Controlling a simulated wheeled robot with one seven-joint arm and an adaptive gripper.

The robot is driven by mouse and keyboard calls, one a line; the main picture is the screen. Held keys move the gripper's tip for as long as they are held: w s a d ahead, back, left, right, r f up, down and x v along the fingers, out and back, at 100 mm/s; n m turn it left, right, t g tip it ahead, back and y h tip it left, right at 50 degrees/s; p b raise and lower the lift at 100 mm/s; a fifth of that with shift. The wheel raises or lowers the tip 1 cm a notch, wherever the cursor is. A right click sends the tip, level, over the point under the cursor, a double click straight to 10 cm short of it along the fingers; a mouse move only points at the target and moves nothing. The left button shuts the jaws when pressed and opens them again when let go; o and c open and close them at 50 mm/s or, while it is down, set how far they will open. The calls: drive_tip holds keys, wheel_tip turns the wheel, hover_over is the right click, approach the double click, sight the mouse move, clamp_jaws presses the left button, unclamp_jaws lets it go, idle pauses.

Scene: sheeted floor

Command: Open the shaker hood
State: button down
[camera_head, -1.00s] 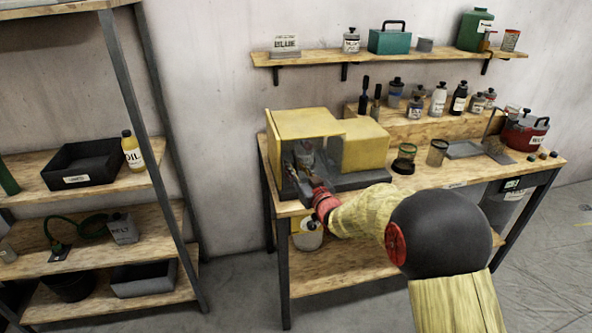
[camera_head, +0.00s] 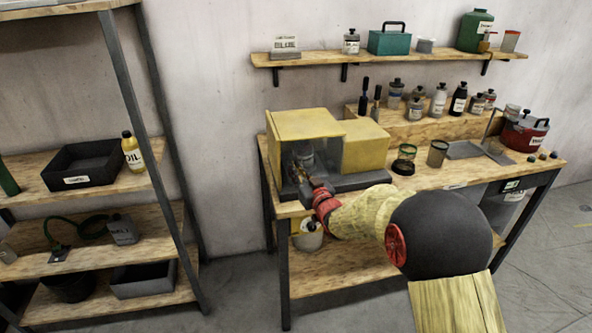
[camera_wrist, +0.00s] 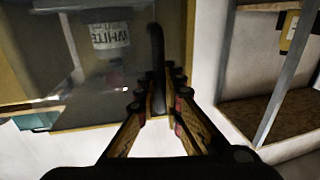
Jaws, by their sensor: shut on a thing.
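The shaker (camera_head: 365,148) is a yellow box-like machine on a dark base at the left end of the workbench. Its hood (camera_head: 304,124) has a yellow top and a see-through front, and looks down. In the wrist view a can marked WHITE (camera_wrist: 110,35) shows behind the clear panel (camera_wrist: 90,88). My gripper (camera_wrist: 158,97) is at the front of the hood, shut on a dark upright handle (camera_wrist: 156,45). The handle's lower part is between the fingers. In the head view my gripper (camera_head: 308,182) is small and its grip is unclear.
The bench (camera_head: 425,178) holds jars, a tray (camera_head: 463,150) and a red pot (camera_head: 524,133) to the right. A wall shelf (camera_head: 390,55) with bottles is above. A shelf rack (camera_head: 120,180) stands at the left, with a floor gap before the bench.

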idle(0.3)
drive_tip(key=w+d+p, duration=0.1)
drive_tip(key=w+d, duration=0.1)
drive_tip(key=d, duration=0.8)
drive_tip(key=w+d+p, duration=0.2)
drive_tip(key=w+d, duration=0.1)
drive_tip(key=d, duration=0.7)
drive_tip(key=shift+w, duration=0.35)
drive_tip(key=c, duration=1.9)
unclamp_jaws()
